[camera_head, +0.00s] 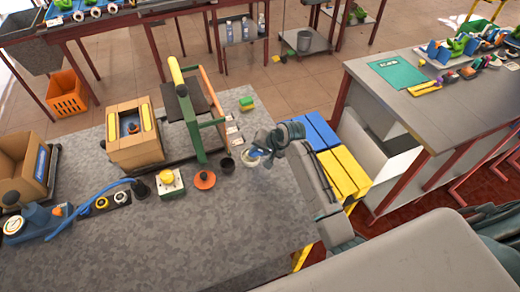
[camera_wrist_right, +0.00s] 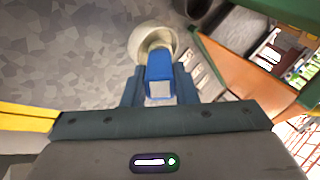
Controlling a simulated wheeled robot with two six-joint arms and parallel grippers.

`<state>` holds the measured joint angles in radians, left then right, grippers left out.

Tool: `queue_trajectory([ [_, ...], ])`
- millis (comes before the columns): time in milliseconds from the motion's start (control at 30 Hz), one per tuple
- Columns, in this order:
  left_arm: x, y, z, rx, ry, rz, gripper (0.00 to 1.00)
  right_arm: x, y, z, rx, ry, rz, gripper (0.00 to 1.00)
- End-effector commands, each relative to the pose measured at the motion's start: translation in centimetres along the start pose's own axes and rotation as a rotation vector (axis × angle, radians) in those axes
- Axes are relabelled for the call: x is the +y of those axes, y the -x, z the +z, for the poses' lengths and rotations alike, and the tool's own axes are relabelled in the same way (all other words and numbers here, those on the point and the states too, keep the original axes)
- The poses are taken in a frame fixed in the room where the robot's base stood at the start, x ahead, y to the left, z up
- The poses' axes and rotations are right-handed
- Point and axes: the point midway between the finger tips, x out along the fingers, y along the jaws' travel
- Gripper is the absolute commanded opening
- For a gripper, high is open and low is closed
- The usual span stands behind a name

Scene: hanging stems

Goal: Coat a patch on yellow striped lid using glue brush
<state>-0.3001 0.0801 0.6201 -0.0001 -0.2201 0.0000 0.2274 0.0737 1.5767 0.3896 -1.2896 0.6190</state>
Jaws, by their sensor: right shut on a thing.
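My right gripper (camera_head: 264,153) reaches in from the right over the grey table. In the right wrist view it is shut on a blue-handled tool (camera_wrist_right: 159,68), which looks like the glue brush. The brush's far end is over or in a round cream pot (camera_wrist_right: 152,36); its tip is hidden, so I cannot tell the depth. The pot also shows beside the gripper in the head view (camera_head: 253,160). A cardboard-coloured box (camera_head: 136,151) with yellow strips on top stands at the left, well away from the gripper; it may carry the striped lid. My left gripper is out of view.
A green and orange frame (camera_head: 194,130) stands between the box and the pot. A dark cup (camera_head: 227,165), an orange disc (camera_head: 204,180) and a white-yellow block (camera_head: 169,184) sit nearby. Blue and yellow bins (camera_head: 340,165) are right of the table. The front table area is clear.

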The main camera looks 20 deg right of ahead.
Motion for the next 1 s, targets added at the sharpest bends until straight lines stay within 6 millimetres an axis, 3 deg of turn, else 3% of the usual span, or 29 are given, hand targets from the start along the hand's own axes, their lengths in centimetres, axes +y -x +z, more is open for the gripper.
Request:
queue_trajectory([
  [367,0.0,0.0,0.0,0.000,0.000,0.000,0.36,0.1,0.0,0.1,-0.005,-0.002,0.005,0.03],
  [1000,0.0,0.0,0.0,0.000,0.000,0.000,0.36,-2.8,4.3,-1.1,0.000,0.000,0.000,0.03],
])
